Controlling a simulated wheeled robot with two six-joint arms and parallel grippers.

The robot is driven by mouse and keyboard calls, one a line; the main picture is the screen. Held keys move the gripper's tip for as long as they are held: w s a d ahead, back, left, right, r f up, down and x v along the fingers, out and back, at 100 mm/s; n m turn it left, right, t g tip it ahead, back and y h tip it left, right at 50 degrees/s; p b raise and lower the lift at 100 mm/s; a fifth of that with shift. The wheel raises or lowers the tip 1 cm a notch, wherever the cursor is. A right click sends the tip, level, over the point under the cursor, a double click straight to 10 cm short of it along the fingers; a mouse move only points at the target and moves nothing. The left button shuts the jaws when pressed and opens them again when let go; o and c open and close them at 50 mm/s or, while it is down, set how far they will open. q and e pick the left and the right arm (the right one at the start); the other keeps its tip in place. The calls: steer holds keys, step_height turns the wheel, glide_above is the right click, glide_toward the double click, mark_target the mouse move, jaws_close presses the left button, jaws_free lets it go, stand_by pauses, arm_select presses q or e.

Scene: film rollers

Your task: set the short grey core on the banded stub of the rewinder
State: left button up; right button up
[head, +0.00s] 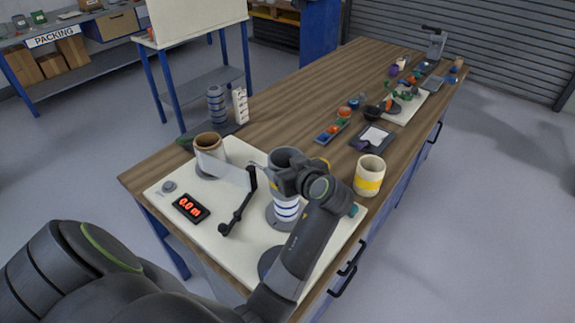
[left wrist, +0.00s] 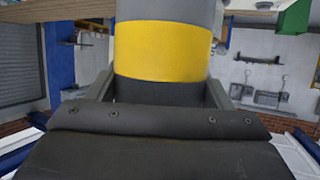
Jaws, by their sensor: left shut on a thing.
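The short grey core (head: 283,158) is in my left gripper (head: 296,177), which is shut on it. The left wrist view shows the core's yellow band (left wrist: 163,50) between the fingers. In the head view the core is upright over the banded stub (head: 286,210), which has blue and white bands. My gripper hides the lower part of the core, so I cannot tell whether it is around the stub's top or just above it. The rewinder's pale base plate (head: 170,208) carries the stub. My right gripper is not in view.
A brown-rimmed roll (head: 210,148) with a clear film sheet stands at the plate's left. A black lever arm (head: 240,208) and a red 0.0 m display (head: 190,207) are in front. A cream core with a yellow band (head: 369,176) stands on the right.

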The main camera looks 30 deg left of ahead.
arm_select(q)
steer(key=shift+f+b, duration=3.7)
steer(key=shift+f, duration=1.2)
steer(key=o, duration=1.1)
steer(key=shift+o, duration=0.2)
steer(key=shift+r, duration=0.1)
